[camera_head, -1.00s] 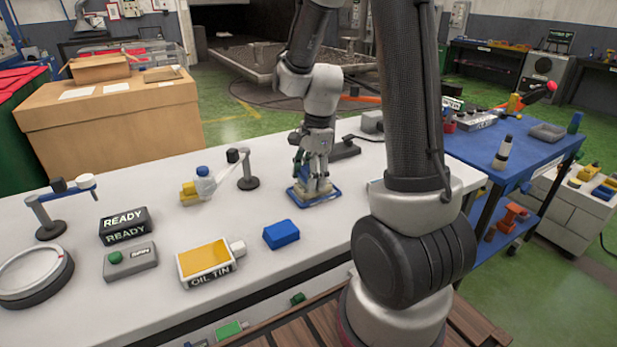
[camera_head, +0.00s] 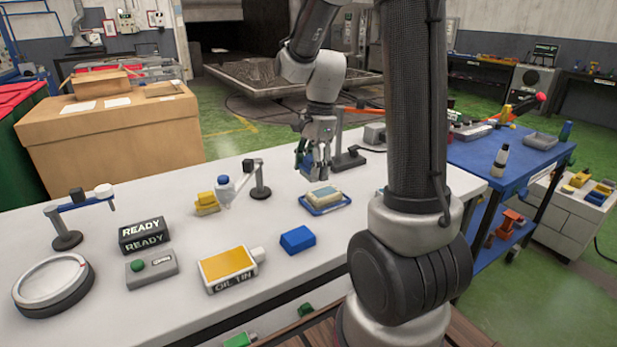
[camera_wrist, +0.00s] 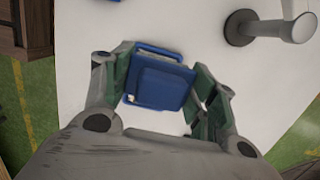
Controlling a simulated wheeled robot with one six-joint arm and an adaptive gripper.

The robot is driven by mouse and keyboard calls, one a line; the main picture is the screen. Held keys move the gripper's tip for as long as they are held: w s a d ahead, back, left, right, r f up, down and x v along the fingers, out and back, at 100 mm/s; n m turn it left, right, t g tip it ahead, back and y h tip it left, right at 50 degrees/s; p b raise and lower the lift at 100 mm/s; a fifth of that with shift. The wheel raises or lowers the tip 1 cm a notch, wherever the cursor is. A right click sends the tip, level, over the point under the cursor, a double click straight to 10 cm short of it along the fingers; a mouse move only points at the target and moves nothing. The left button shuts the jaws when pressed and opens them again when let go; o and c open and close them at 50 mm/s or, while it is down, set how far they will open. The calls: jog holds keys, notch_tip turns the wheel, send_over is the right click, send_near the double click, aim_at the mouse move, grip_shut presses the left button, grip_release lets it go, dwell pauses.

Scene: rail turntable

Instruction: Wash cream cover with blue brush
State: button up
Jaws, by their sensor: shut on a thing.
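The cream cover (camera_head: 324,194) lies on a small blue tray (camera_head: 341,206) on the white table, right of centre in the head view. My gripper (camera_head: 314,170) is above it, pointing down, with a visible gap to the cover. It is shut on the blue brush (camera_wrist: 160,87), which shows as a blue block between the green-padded fingers (camera_wrist: 166,92) in the wrist view. The brush hides most of the cover and tray there. Its bristles cannot be made out.
A blue block (camera_head: 297,239) and an oil tin (camera_head: 228,268) lie nearer the front edge. A yellow item (camera_head: 206,203), a clear blue-capped bottle (camera_head: 224,189) and a lamp-like stand (camera_head: 260,180) are left of the tray. A dark-based stand (camera_head: 348,158) is behind it.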

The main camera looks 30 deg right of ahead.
jog(key=shift+r, duration=1)
